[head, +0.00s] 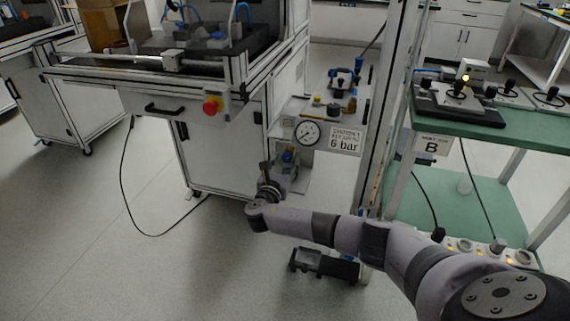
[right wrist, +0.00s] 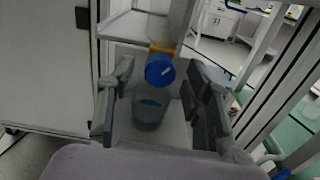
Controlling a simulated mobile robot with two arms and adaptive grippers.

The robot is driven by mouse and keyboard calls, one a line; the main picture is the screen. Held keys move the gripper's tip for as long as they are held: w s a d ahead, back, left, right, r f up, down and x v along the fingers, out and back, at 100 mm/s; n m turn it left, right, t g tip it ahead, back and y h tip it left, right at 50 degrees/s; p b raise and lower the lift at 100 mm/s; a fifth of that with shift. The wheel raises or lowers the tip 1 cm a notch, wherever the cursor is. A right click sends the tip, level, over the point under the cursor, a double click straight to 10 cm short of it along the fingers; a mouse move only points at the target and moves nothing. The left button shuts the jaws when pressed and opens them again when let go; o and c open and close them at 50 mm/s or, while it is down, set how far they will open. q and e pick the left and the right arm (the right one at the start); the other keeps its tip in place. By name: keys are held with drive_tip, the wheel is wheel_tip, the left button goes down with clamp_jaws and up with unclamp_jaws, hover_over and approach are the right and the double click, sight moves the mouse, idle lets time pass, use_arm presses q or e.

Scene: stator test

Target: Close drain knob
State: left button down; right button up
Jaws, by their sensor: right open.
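A blue round knob (right wrist: 159,69) with a yellow-orange ring above it shows in the right wrist view, taken to be the drain knob. A grey-blue cup (right wrist: 150,108) stands below it in the picture. My right gripper (right wrist: 160,78) is open, with one finger on each side of the knob and visible gaps between. I cannot tell how deep the knob sits between the fingers. In the head view my right gripper (head: 270,178) is at the cart's lower side shelf, beside a small blue-topped part (head: 288,156). My left gripper is not in view.
A pressure gauge (head: 307,133) and a "6 bar" sign (head: 345,141) are above my right gripper. The white cart (head: 220,160) stands to its left. A green-shelved rack (head: 440,200) is at right. A dark tray (head: 325,264) lies below my arm.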

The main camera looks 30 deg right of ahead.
drive_tip(key=shift+c, duration=0.2)
clamp_jaws()
idle(0.6)
